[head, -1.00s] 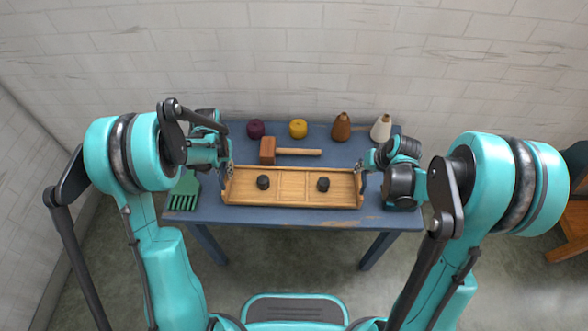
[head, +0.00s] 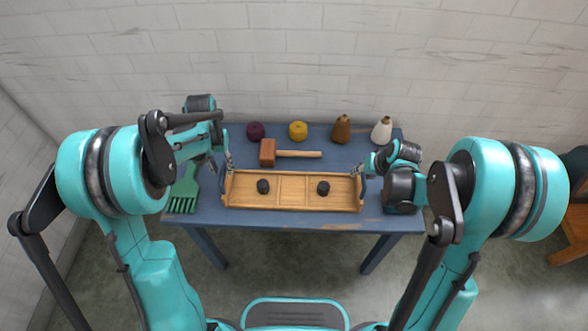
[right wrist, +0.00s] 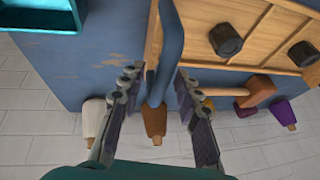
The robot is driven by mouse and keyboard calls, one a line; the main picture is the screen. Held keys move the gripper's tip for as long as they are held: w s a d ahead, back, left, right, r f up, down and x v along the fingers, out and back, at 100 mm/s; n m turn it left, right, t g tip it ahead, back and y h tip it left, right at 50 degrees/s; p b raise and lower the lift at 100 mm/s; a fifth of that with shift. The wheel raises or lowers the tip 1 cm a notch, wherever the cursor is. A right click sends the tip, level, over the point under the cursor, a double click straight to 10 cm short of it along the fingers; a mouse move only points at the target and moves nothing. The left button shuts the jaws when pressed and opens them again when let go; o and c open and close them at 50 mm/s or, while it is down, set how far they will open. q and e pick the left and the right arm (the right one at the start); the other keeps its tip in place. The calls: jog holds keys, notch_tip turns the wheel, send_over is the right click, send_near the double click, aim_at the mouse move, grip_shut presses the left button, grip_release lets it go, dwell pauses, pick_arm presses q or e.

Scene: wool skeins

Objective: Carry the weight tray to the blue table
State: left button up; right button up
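The wooden weight tray (head: 290,203) lies flat on the blue table (head: 320,218), with a black weight in its left part (head: 263,186) and another in its right part (head: 323,187). A blue handle (right wrist: 171,40) at its right end shows in the right wrist view. My right gripper (right wrist: 158,98) is open there, its fingers apart on either side of the handle, with gaps visible. My left gripper (head: 229,161) is just above and behind the tray's left end, apart from the left handle (head: 222,180). Its fingers are too small to tell whether they are open.
A mallet (head: 268,152) lies close behind the tray. A dark red skein (head: 256,131), a yellow skein (head: 298,131), a brown cone (head: 341,130) and a white cone (head: 381,131) line the back. A green fork-like tool (head: 182,196) lies left of the tray.

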pick_arm(q)
notch_tip(320, 180, up, 5)
jog(key=shift+r, duration=0.35)
pick_arm(e)
jog(key=shift+r, duration=0.1)
jog(key=v, duration=1.1)
jog(key=shift+s+r, duration=0.15)
jog(key=shift+r, duration=0.2)
pick_arm(q)
jog(key=shift+r, duration=0.15)
pick_arm(e)
jog(key=shift+d, duration=0.1)
